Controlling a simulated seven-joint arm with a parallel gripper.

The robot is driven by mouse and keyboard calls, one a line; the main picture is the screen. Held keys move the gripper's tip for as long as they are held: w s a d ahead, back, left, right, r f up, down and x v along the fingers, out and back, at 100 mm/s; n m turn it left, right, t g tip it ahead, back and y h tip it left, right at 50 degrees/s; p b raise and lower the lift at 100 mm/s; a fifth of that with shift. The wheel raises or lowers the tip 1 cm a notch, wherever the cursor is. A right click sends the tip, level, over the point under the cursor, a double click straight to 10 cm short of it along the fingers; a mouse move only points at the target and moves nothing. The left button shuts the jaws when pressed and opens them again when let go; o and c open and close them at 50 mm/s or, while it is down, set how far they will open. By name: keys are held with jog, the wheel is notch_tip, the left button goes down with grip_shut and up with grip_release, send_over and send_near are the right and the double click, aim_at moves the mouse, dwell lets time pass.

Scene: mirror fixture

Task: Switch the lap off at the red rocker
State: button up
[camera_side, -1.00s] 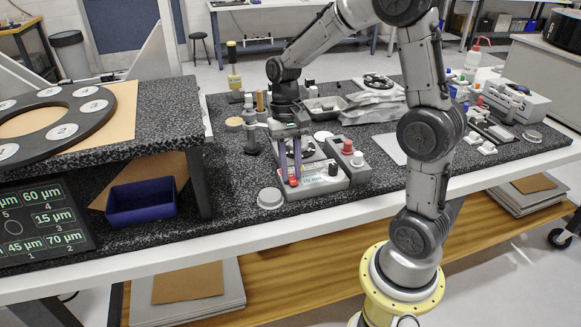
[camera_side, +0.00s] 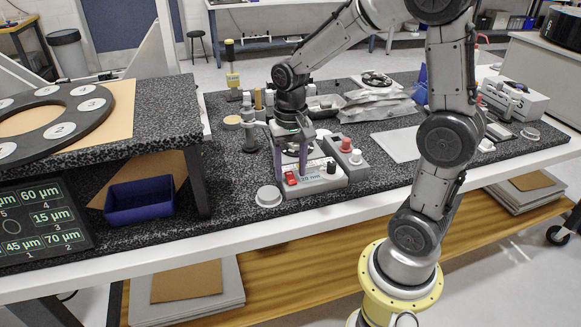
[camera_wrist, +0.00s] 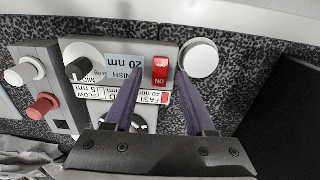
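The red rocker (camera_side: 290,179) is at the left front of a light control box (camera_side: 318,182). In the wrist view the rocker (camera_wrist: 160,71) is bright red with white lettering; "ON" is legible on its nearer half. Which side is pressed I cannot tell. My gripper (camera_side: 290,168) has two purple fingers, apart and empty, pointing down over the box. In the wrist view the fingertips of my gripper (camera_wrist: 159,76) lie on either side of the rocker in the picture, with gaps. Their height above the box is unclear. The lap plate behind the fingers is mostly hidden.
The box carries a black knob (camera_wrist: 78,69) and printed speed and finish labels. Beside it, a grey unit has a red button (camera_side: 346,144) and a white knob (camera_side: 356,158). A blue bin (camera_side: 140,197) stands farther left.

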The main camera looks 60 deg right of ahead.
aim_at(290, 177)
notch_tip(290, 177, up, 14)
dwell(0.6)
jog(key=s+a+r+n+t, duration=0.2)
jog(key=s+a, duration=0.2)
jog(key=s, duration=0.2)
jog(key=s+a+f+n+t, duration=0.3)
jog(key=s+f+n, duration=0.3)
jog(key=n, duration=0.1)
jog(key=shift+s+t, duration=0.3)
jog(key=shift+s, duration=0.05)
